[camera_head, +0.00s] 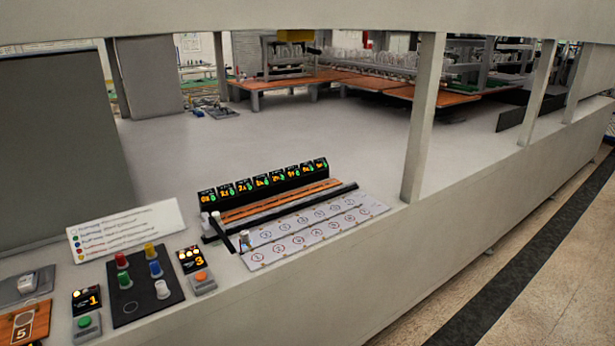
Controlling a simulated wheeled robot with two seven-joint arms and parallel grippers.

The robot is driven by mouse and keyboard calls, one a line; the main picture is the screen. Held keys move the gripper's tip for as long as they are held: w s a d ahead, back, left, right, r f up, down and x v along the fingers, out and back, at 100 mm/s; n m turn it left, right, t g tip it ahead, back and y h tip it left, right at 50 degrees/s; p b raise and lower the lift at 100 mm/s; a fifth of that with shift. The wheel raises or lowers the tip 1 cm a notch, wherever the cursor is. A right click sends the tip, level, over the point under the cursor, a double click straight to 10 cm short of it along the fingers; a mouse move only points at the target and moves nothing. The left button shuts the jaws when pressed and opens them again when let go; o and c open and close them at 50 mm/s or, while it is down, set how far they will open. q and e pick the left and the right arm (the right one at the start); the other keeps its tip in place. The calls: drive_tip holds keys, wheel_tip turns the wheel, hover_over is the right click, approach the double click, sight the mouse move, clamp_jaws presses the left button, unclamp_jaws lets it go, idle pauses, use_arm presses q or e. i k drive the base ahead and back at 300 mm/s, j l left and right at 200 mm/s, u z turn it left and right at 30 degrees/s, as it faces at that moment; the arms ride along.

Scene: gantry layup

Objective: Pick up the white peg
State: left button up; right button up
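A white peg (162,290) stands upright on a black board (143,309) at the lower left, near its right edge. A red peg (121,261), a yellow peg (150,251), a green peg (125,279) and a blue peg (155,269) stand on the same board. An empty outlined circle shows on the board's front part. Another small whitish peg-like piece (245,237) stands at the left end of a white panel with numbered circles (310,230). Neither of my grippers is in the view.
A legend card (125,228) stands behind the board. Boxes with a green button (84,322) and an orange button (201,277) flank it. A row of black displays (262,183) and a grey post (420,120) stand to the right.

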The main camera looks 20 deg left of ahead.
sight(163, 292)
drive_tip(key=u, duration=1.45)
